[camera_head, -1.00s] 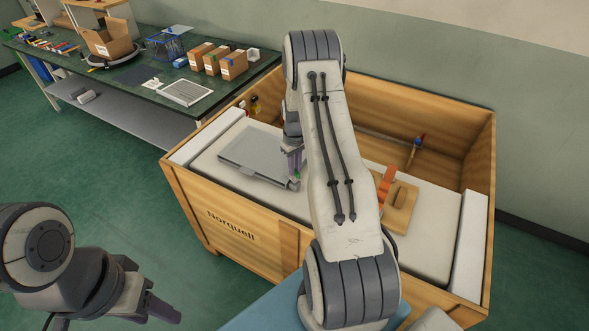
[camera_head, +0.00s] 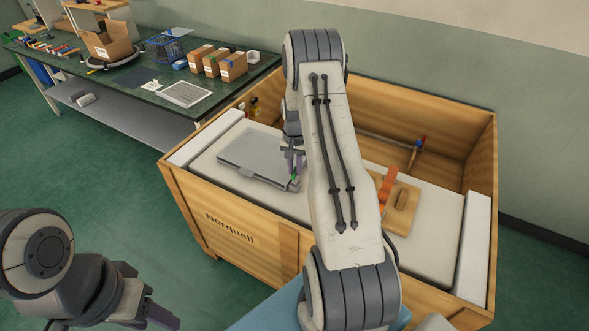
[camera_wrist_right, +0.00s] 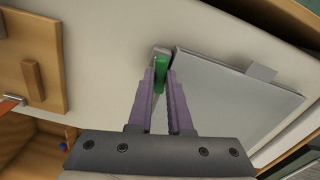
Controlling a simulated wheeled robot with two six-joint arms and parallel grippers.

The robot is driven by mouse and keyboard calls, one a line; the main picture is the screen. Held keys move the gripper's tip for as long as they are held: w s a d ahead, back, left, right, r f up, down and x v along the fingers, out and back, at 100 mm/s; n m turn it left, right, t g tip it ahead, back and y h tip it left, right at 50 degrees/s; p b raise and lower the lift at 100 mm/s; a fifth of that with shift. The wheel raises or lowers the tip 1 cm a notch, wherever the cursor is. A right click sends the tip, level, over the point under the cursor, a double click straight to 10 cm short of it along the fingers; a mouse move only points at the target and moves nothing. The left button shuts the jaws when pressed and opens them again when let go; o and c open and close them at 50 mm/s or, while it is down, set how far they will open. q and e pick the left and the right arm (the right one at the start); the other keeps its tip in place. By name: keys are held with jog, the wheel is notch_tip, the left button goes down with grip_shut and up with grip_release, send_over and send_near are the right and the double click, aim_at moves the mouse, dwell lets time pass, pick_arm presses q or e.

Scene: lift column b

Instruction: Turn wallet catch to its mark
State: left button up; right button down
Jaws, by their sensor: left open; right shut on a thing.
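The wallet is a flat grey case (camera_head: 250,157) lying on the white padding in the wooden crate. It also fills the right of the right wrist view (camera_wrist_right: 225,95). Its green catch (camera_wrist_right: 160,66) sits at the wallet's corner, between the purple fingers of my right gripper (camera_wrist_right: 161,78), which is shut on it. In the head view this gripper (camera_head: 293,174) is at the wallet's near right corner, partly behind my forearm. I cannot make out the mark. My left gripper (camera_head: 165,320) is open and empty at the lower left, away from the crate.
A wooden block with a grip (camera_head: 402,205) and an orange piece (camera_head: 388,185) lie on the padding to the right. The crate walls (camera_head: 235,235) stand around the padding. A green workbench (camera_head: 130,80) with boxes stands at the back left. Floor at left is clear.

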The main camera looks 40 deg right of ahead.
aim_at(295, 171)
jog(key=shift+m, duration=1.2)
jog(key=c, duration=0.8)
grip_release()
jog(key=shift+c, duration=0.2)
jog(key=shift+r, duration=0.1)
notch_tip(295, 171, up, 10)
jog(key=b, duration=0.1)
jog(key=shift+r+b, duration=0.2)
jog(key=shift+b, duration=0.15)
